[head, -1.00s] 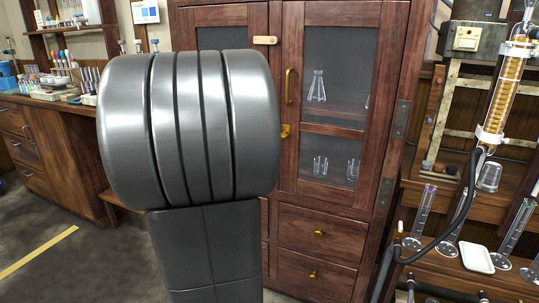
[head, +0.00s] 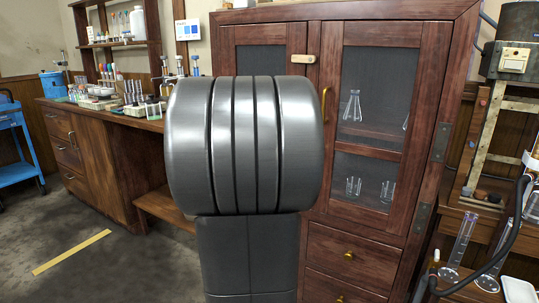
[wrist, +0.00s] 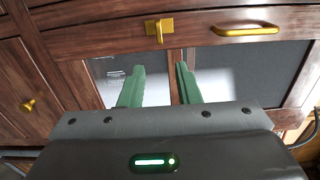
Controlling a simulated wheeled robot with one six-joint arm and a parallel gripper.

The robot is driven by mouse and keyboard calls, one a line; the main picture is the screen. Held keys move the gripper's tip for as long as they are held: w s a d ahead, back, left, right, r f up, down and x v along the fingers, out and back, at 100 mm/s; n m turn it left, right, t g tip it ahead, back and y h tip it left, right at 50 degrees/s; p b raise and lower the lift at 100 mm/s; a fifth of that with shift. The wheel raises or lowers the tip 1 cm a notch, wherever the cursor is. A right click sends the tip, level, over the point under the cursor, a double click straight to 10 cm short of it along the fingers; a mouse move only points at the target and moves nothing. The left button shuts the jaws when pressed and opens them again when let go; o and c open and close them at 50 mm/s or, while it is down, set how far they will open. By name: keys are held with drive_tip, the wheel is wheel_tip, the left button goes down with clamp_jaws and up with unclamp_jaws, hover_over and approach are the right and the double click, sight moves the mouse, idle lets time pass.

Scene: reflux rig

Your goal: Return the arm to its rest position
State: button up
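My gripper (wrist: 158,88) shows in the wrist view as two green fingers standing apart with nothing between them. It points at the glass-fronted wooden cabinet, whose brass latch (wrist: 158,27) and handle (wrist: 245,30) lie beyond the fingertips. In the head view a large grey rounded link of my arm (head: 245,145) fills the middle and hides part of the cabinet (head: 390,28). My gripper is not visible in the head view. The cabinet doors look shut.
Glass flasks stand inside the cabinet (head: 351,107). A rig bench with measuring cylinders (head: 457,242) is at the right. A wooden workbench (head: 105,160) with bottles and a blue cart (head: 15,140) are at the left.

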drive_tip(key=b+x, duration=0.1)
drive_tip(key=x, duration=1)
drive_tip(key=shift+w+d, duration=0.25)
drive_tip(key=shift+w, duration=0.05)
drive_tip(key=shift+s, duration=0.1)
